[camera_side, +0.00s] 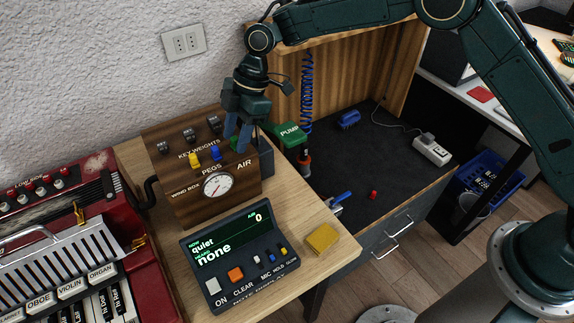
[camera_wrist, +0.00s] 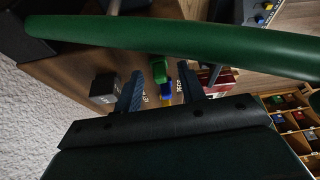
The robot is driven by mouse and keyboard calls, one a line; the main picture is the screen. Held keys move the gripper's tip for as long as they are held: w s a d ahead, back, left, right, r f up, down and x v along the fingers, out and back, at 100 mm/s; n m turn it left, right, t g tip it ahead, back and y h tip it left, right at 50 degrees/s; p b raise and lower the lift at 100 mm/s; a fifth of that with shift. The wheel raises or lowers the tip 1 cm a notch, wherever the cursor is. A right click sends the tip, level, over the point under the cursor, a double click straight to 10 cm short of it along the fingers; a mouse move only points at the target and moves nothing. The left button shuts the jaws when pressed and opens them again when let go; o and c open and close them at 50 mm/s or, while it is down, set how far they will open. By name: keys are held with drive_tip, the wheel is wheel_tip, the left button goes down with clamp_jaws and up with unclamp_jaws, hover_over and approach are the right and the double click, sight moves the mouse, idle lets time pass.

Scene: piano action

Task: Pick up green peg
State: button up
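The green peg (camera_side: 234,145) stands on top of the wooden wind box (camera_side: 190,207), at the right end of the row marked PEGS. The blue peg (camera_side: 215,153) and the yellow peg (camera_side: 195,160) stand to its left. My gripper (camera_side: 238,138) points down over the right end of the box, close to the green peg, and partly covers it in the side view. In the wrist view my gripper (camera_wrist: 161,88) has its fingers apart, with the green peg (camera_wrist: 159,71) and the blue peg (camera_wrist: 167,92) showing in the gap. Nothing is held.
Several dark key weights (camera_side: 189,135) stand behind the pegs. The green PUMP handle (camera_side: 290,133) is close on the right. A dial (camera_side: 217,186) is on the box's front. A display panel (camera_side: 240,252) and yellow sponge (camera_side: 322,238) lie in front. A large green bar (camera_wrist: 180,38) crosses the wrist view.

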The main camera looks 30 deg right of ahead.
idle(0.5)
clamp_jaws()
drive_tip(key=shift+r, duration=0.1)
wheel_tip(320, 180, up, 10)
idle(0.7)
idle(0.4)
